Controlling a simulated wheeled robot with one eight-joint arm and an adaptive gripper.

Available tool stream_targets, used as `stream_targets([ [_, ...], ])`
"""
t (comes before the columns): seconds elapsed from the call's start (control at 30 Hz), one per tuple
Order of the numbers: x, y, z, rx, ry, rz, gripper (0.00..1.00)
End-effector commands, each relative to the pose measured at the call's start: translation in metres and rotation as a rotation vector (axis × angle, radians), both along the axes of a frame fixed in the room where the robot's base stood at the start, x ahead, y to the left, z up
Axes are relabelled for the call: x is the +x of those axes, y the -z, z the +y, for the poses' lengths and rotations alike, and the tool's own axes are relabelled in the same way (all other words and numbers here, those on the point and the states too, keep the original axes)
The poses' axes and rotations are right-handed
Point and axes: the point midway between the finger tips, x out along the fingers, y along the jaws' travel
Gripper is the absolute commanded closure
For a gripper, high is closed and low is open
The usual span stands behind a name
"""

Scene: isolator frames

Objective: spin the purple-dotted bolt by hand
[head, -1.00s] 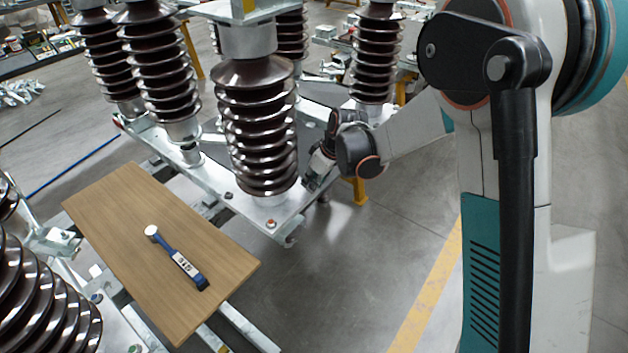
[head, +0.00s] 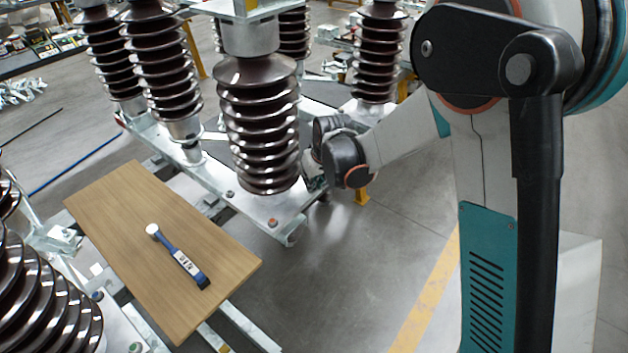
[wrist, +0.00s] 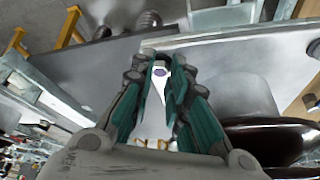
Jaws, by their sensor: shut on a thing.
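The purple-dotted bolt (wrist: 160,72) shows in the wrist view, its dotted head between the tips of my teal-padded fingers. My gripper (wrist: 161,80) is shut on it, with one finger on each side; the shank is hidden. In the head view my gripper (head: 315,182) is low beside the right side of the front brown insulator (head: 262,130), at the metal base frame (head: 215,180). My wrist and the insulator hide the bolt there.
An orange-dotted bolt (head: 273,222) sits at the frame's near corner. A wooden board (head: 125,235) carries a blue-handled tool (head: 180,258) at left. A dark ribbed insulator is close to my gripper at lower right in the wrist view. Open floor lies right of the frame.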

Motion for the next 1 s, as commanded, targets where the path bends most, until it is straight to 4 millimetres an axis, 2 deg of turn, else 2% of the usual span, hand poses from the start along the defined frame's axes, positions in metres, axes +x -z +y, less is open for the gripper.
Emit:
stream_targets([
  [0.27,0.0008,-0.0004,0.0002,0.001,0.0,-0.002,1.0],
  [0.3,0.0008,-0.0004,0.0002,0.001,0.0,-0.002,0.8],
  [0.4,0.0006,-0.0004,0.0002,0.0,0.0,-0.001,0.62],
  [0.77,0.0001,-0.0001,0.0005,0.001,-0.008,0.0,0.62],
  [1.0,0.0011,-0.0003,-0.0013,0.001,-0.129,0.001,0.62],
])
